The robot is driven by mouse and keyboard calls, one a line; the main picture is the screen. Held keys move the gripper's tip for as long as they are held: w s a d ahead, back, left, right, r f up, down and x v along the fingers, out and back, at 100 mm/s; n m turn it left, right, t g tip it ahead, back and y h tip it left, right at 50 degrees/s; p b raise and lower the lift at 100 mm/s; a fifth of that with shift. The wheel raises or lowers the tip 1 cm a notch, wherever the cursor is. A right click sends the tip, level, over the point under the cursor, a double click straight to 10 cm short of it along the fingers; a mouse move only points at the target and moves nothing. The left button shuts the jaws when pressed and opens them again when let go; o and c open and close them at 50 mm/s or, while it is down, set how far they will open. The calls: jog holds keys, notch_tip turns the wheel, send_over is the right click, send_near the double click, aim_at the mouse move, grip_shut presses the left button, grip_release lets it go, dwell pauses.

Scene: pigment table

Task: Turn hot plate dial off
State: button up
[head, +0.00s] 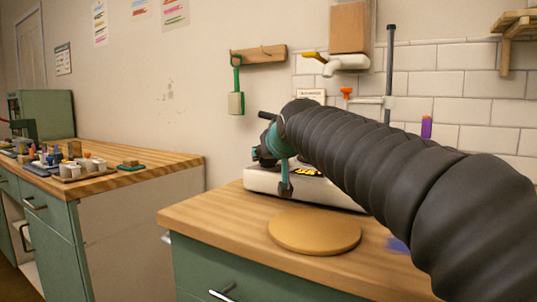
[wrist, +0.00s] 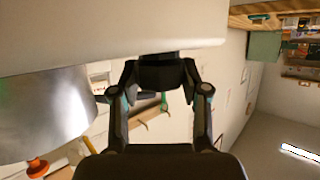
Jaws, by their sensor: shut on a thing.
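The hot plate (head: 262,182) is a low white unit on the wooden counter, partly hidden behind my arm in the head view. A small orange display shows on its front. In the wrist view its white body (wrist: 60,35) fills the top. My gripper (head: 285,178) is at the hot plate's front. In the wrist view my gripper's fingers (wrist: 160,76) are closed on the small dark dial (wrist: 160,56) against the white body. The fingers cover most of the dial, so its setting cannot be read.
A round tan board (head: 315,231) lies on the counter (head: 205,217) in front of the hot plate. A silver metal vessel (wrist: 45,112) is close beside the fingers in the wrist view. A side bench (head: 150,163) with small pots stands at left, across a gap.

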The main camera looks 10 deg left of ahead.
jog(key=o, duration=1.1)
jog(key=shift+o, duration=0.2)
jog(key=v, duration=1.2)
jog(key=shift+a, duration=0.1)
